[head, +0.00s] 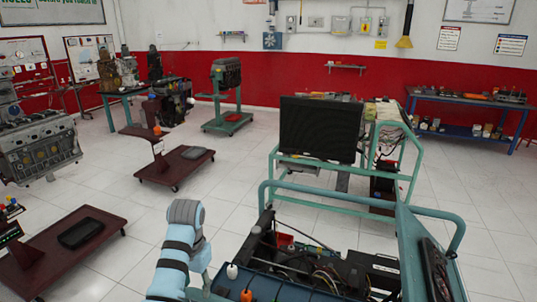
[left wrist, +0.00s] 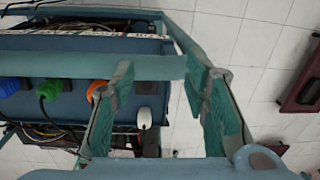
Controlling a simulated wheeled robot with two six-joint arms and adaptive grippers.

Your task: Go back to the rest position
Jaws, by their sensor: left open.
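My left arm (head: 180,250), light blue with dark bands, rises at the bottom of the head view, left of the nearest engine trainer. In the left wrist view my left gripper (left wrist: 160,72) is open, its two teal fingers spread apart with nothing held between them. Beyond the fingers is the trainer's blue panel (left wrist: 60,65), with a green plug, a blue plug (left wrist: 50,88), an orange plug and a white knob-like part (left wrist: 145,115). My right gripper shows in neither view.
The near trainer's teal frame (head: 330,200) fills the lower right. Another trainer with a dark screen (head: 320,128) stands behind it. Dark red wheeled stands (head: 175,165) and (head: 85,230) are on the left. A blue workbench (head: 470,98) is at the back right.

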